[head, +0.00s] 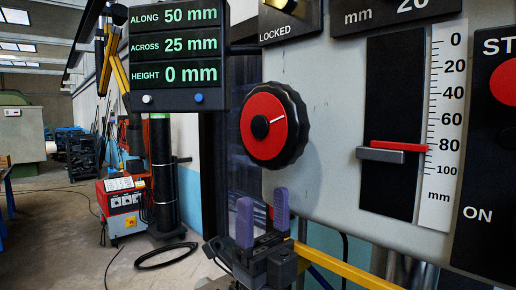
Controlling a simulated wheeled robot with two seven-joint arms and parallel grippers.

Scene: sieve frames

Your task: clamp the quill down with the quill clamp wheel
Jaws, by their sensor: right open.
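A wheel (270,125) with a red face, a black scalloped rim and a short white mark stands on the grey machine front in the head view. I take it for the quill clamp wheel; no label on it is readable. My right gripper (262,211), with two purple fingers pointing up, is just below the wheel in the picture. Its fingers are apart with nothing between them. How far it is from the wheel in depth I cannot tell. The quill itself is not in view. My left gripper is not in view.
A slot scale (437,130) has a red pointer (400,146) a little past 80 mm. A display (178,57) reads along 50, across 25, height 0 mm. A knob above the wheel is marked LOCKED. A red stop button (506,82) is at right.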

